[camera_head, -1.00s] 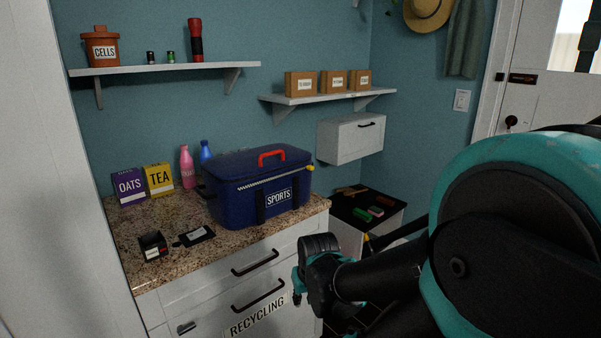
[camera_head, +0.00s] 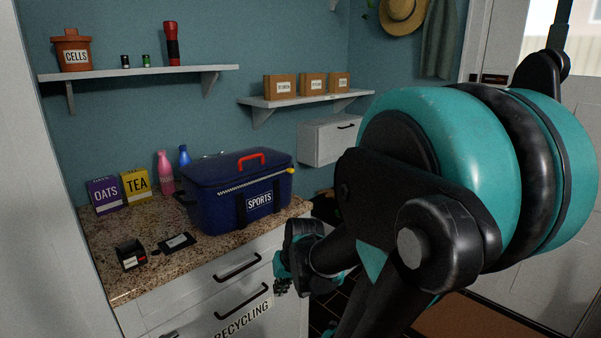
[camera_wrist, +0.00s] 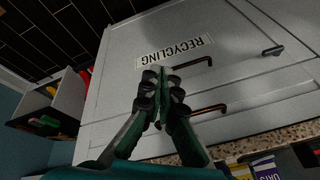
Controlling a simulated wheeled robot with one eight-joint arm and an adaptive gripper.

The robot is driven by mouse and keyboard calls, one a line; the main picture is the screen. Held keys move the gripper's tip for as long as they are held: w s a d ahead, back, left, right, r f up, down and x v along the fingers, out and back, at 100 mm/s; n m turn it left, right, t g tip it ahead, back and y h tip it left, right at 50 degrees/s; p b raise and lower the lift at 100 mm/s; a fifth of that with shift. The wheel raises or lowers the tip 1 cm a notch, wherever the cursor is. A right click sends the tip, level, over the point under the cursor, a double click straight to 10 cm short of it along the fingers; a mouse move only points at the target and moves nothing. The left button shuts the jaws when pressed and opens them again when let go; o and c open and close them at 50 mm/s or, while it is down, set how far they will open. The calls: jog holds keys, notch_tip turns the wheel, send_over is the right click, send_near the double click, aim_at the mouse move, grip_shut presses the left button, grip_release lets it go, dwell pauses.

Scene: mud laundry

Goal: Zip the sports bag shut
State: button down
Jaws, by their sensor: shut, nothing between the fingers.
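The sports bag (camera_head: 225,208) is dark blue with a red handle and a white SPORTS label. It stands upright on the speckled counter. A pale zip strip runs along its upper front edge, and a small yellow zip pull (camera_head: 290,171) shows at the right end. I cannot tell how far the zip is closed. My gripper (camera_head: 282,288) is low in front of the drawers, below and apart from the bag. In the wrist view my gripper (camera_wrist: 163,76) is shut and empty, in front of the drawer fronts. The bag is not clearly visible there.
The counter (camera_head: 205,255) holds a black box (camera_head: 130,256), OATS and TEA boxes, and two bottles. Drawer handles (camera_head: 238,268) stick out beside my gripper. A wall shelf (camera_head: 140,73) and a white wall cabinet (camera_head: 328,142) are behind. My arm hides much of the right side.

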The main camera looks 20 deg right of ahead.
jog(key=w+d+r+m+t+y, duration=0.15)
jog(key=w+r+m+y, duration=0.35)
jog(key=w, duration=0.6)
jog(key=m+t+y, duration=0.3)
jog(key=t+y, duration=0.1)
jog(key=t, duration=0.2)
send_near(291, 171)
notch_tip(291, 171, down, 7)
jog(key=a, duration=0.1)
jog(key=w+d+r+t, duration=0.1)
jog(key=d+r, duration=0.3)
jog(key=d, duration=0.4)
jog(key=shift+d+r+m+t, duration=0.3)
jog(key=shift+d+m+t, duration=0.1)
jog(key=shift+t, duration=0.45)
jog(key=shift+w+a, duration=0.1)
jog(key=w+a, duration=0.2)
jog(key=a, duration=0.1)
jog(key=w+a, duration=0.2)
jog(key=a, duration=0.1)
jog(key=w+a, duration=0.2)
jog(key=shift+w+a, duration=0.3)
jog(key=shift+a, duration=0.1)
jog(key=shift+s+a, duration=0.25)
jog(key=shift+a, duration=0.3)
